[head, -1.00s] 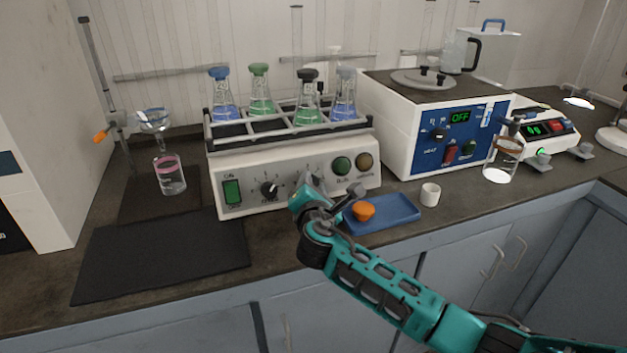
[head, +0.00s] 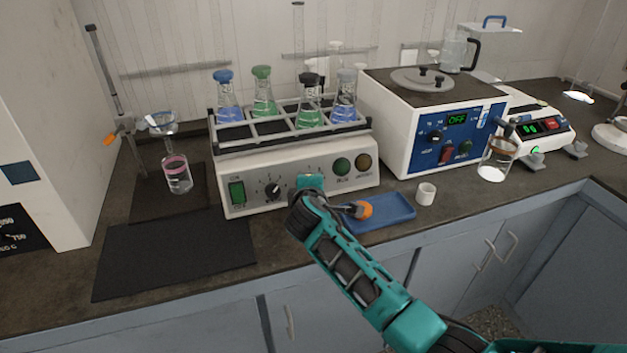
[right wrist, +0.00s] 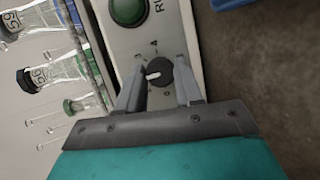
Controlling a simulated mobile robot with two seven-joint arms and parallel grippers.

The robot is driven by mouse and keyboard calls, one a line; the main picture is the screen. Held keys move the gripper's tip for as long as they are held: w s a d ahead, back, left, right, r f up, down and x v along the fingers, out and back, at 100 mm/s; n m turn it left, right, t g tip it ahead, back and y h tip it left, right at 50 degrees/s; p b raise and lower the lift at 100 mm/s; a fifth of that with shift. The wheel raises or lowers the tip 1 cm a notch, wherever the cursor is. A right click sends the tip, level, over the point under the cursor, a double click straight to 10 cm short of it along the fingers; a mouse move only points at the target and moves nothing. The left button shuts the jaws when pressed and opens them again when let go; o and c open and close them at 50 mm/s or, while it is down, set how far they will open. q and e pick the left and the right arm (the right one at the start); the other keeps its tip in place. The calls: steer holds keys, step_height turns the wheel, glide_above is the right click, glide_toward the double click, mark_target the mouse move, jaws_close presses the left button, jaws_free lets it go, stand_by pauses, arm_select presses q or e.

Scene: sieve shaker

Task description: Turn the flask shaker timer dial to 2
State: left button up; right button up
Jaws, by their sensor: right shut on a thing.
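The flask shaker (head: 240,170) is a white box with a rack of stoppered flasks on top. On its front are a lit green switch (head: 236,192), a black dial with a white pointer (head: 272,190), and round green and brown buttons. My right gripper (head: 312,182) is at the panel, hiding the timer dial in the head view. In the right wrist view the timer dial (right wrist: 160,70) is dark with a white pointer, beside the green RUN button (right wrist: 128,10). The right gripper's fingers (right wrist: 159,82) are shut on it, one each side. The small scale marks are hard to read. My left gripper is out of view.
A blue tray (head: 395,216) with an orange-ended item (head: 361,210) lies close under my right wrist. A white cup (head: 426,194) stands right of it. A dark mat (head: 170,255) lies front left. A blue-fronted device (head: 425,150) stands to the right.

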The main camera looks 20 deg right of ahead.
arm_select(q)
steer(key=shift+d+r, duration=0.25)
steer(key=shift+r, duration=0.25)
arm_select(e)
steer(key=shift+f+m, duration=0.1)
steer(key=shift+m, duration=0.3)
steer(key=o, duration=1)
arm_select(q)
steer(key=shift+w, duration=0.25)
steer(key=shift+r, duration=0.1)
arm_select(e)
steer(key=shift+s+a+r+p, duration=0.2)
steer(key=shift+s+r+p, duration=0.2)
steer(key=shift+s, duration=0.1)
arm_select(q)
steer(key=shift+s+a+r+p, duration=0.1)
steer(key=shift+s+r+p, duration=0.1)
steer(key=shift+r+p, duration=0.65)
arm_select(e)
steer(key=v, duration=1.1)
steer(key=shift+s+a+r, duration=0.15)
steer(key=shift+s+r, duration=0.1)
steer(key=shift+s, duration=0.05)
